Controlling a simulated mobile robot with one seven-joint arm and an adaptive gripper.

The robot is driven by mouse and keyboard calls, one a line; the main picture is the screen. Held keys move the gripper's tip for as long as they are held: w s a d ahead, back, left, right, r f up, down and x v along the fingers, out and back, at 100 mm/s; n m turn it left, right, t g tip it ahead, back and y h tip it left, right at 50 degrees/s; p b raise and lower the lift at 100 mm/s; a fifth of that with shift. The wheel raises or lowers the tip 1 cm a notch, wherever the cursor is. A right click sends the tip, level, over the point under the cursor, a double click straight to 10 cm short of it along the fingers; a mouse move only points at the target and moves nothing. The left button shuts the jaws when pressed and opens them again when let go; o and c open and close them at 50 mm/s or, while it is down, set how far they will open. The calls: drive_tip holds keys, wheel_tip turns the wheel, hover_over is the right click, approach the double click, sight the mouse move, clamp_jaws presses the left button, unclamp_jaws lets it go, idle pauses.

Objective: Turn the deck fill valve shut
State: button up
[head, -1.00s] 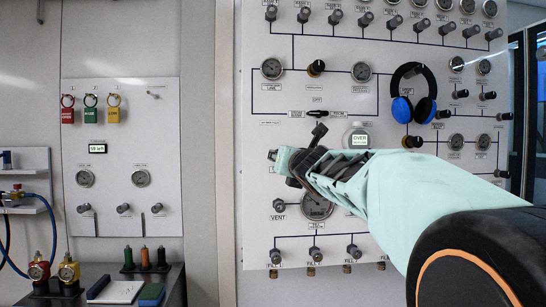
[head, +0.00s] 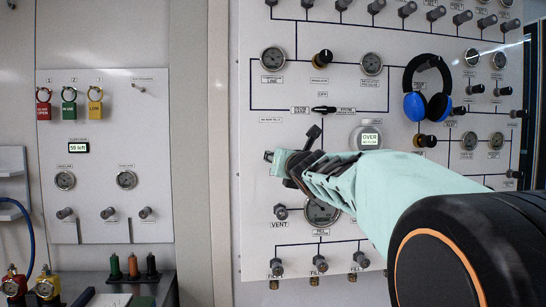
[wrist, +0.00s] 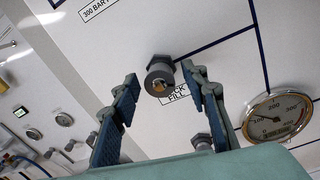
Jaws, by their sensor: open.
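The deck fill valve (wrist: 159,75) is a grey knob on the white panel (wrist: 225,60), seen nearly end-on in the wrist view. A label partly hidden below it shows "CK FILL". My gripper (wrist: 157,82) is open, with one finger on each side of the knob in that view. I see no finger touching the knob; how deep it lies between the fingertips is hard to tell.
A pressure gauge (wrist: 277,118) is right of the fingers in the wrist view, and another knob (wrist: 203,141) is below. In the head view, the vent knob (head: 281,211) is below my gripper. Blue headphones (head: 428,100) hang on the panel at the right.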

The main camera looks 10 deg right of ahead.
drive_tip(key=shift+w, duration=0.2)
drive_tip(key=shift+s, duration=0.1)
drive_tip(key=shift+c, duration=0.5)
clamp_jaws()
